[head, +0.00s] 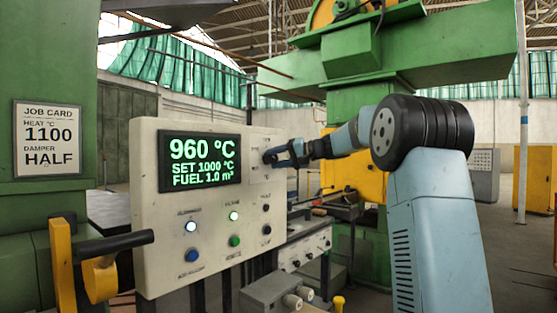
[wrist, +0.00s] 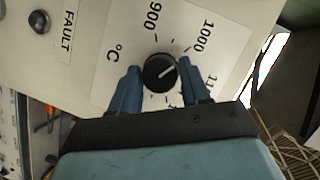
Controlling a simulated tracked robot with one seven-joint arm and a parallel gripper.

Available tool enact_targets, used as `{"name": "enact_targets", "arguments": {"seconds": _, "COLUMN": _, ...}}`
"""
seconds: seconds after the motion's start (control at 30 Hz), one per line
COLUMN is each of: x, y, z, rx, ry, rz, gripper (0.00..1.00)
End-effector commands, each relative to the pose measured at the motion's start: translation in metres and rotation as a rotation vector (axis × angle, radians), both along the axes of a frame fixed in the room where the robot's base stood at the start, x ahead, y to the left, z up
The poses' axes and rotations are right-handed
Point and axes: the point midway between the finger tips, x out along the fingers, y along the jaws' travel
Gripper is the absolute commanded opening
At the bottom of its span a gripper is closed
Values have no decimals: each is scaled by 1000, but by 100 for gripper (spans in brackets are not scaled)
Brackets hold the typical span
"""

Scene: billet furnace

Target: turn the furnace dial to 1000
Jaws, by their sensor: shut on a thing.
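The black furnace dial (wrist: 160,73) shows in the wrist view on a pale plate marked 900, 1000 and a partly hidden higher number. Its white pointer line slants up and right, on the side of the 1000 label (wrist: 201,36). My gripper (wrist: 160,70) has its two blue fingers shut on the dial, one on each side. In the head view my gripper (head: 274,156) is at the right edge of the control panel (head: 150,250), and it hides the dial. The green display (head: 203,160) reads 960 °C, SET 1000 °C, FUEL 1.0 m³.
A job card (head: 46,138) at left reads HEAT 1100, DAMPER HALF. A yellow lever with a black handle (head: 115,243) juts out before the panel's left side. Lit lamps (head: 191,226) and buttons sit below the display. A grey box with knobs (head: 278,292) stands low in front.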

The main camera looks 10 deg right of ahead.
Motion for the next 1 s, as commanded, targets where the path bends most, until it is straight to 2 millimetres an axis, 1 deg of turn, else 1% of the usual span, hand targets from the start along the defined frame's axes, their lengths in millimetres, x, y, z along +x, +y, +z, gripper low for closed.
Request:
{"name": "enact_targets", "arguments": {"seconds": 0.03, "x": 1, "y": -4, "z": -3, "rx": 0, "ry": 5, "rz": -7, "gripper": 16}}
{"name": "enact_targets", "arguments": {"seconds": 0.33, "x": 1, "y": -3, "z": -3, "rx": 0, "ry": 5, "rz": -6, "gripper": 16}}
{"name": "enact_targets", "arguments": {"seconds": 0.37, "x": 1, "y": -3, "z": -3, "rx": 0, "ry": 5, "rz": -6, "gripper": 49}}
{"name": "enact_targets", "arguments": {"seconds": 0.5, "x": 1, "y": -2, "z": -3, "rx": -1, "ry": 5, "rz": -3, "gripper": 63}}
{"name": "enact_targets", "arguments": {"seconds": 0.6, "x": 1, "y": -1, "z": -2, "rx": -1, "ry": 4, "rz": -2, "gripper": 70}}
{"name": "enact_targets", "arguments": {"seconds": 0.87, "x": 0, "y": -2, "z": -1, "rx": 0, "ry": 2, "rz": -1, "gripper": 70}}
{"name": "enact_targets", "arguments": {"seconds": 1.0, "x": -7, "y": -11, "z": 2, "rx": -1, "ry": 2, "rz": -1, "gripper": 70}}
